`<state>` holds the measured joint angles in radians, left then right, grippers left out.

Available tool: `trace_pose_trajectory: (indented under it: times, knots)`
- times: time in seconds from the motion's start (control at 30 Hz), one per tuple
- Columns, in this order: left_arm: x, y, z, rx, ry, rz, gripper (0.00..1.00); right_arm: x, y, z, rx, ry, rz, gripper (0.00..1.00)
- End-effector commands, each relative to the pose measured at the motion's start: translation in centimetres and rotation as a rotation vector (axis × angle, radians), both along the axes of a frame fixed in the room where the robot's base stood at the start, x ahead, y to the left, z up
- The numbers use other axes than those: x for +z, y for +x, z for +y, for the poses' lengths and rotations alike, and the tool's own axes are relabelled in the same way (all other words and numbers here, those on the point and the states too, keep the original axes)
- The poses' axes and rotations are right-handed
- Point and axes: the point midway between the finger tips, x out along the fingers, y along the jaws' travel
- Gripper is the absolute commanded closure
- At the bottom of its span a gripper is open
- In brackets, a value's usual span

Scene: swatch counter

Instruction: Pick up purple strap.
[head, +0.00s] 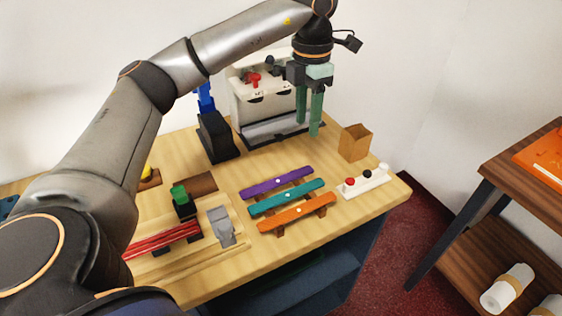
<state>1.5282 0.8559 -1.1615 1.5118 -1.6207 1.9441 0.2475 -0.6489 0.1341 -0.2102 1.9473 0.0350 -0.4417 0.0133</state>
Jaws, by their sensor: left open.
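The purple strap (277,182) lies across a small wooden rack on the table, the farthest of three straps. A teal strap (286,197) and an orange strap (297,212) lie in front of it, roughly parallel. My left gripper (308,131) points down with its two green fingers apart and nothing seen between them. It is above and behind the purple strap, a little to its right, in front of the white machine. My right gripper is not in view.
A white machine (247,97) with a red knob stands at the back. An open cardboard box (355,142) and a white button panel (363,181) are at the right. Red rods (163,238) and a grey clamp (221,226) are at the left. The table's front right is clear.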

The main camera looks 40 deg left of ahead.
Motion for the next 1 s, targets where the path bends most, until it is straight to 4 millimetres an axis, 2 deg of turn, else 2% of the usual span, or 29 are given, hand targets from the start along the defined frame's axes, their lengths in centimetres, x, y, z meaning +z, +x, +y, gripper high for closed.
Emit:
trace_pose_trajectory:
  times: [0.17, 0.4, 0.67, 0.9, 1.0]
  knots:
    - [-1.3, -0.1, 0.2, 0.003, 0.007, 0.002, 0.54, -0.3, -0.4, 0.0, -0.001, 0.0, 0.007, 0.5]
    - [-5.7, -0.1, 0.1, 0.002, 0.006, 0.003, 0.54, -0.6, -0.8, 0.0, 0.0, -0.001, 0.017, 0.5]
    - [-7.8, -0.1, 0.0, 0.001, 0.004, 0.003, 0.54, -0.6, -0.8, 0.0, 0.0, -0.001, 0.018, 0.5]
    - [-11.3, 0.0, -0.3, 0.003, 0.004, 0.002, 0.54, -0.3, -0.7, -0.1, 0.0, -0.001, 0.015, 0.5]
    - [-12.2, 0.0, -0.3, 0.002, 0.004, 0.002, 0.54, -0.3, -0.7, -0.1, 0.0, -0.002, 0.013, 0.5]
